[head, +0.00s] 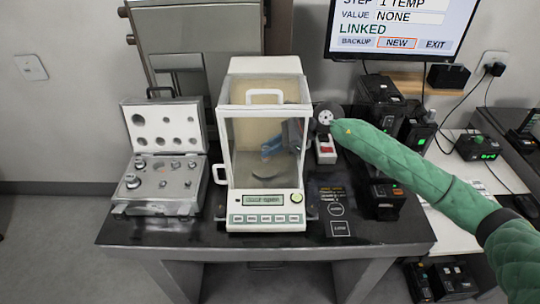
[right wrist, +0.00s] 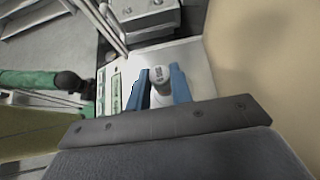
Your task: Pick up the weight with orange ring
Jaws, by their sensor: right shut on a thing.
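My right gripper (head: 273,146) reaches into the glass chamber of the balance (head: 265,215) from the right; its blue fingers show through the glass. In the right wrist view the gripper (right wrist: 160,82) is shut on a small silvery weight (right wrist: 160,75), held between its fingertips. I see the weight's marked top, but no orange ring can be made out on it. In the head view the weight is too small and blurred to tell. My left gripper does not show in the head view.
An open weight case (head: 160,207) with several silvery weights stands left of the balance. The balance's walls and frame closely surround my right gripper. Black devices (head: 382,98) stand to the right on the dark table (head: 380,232). A monitor (head: 400,28) hangs behind.

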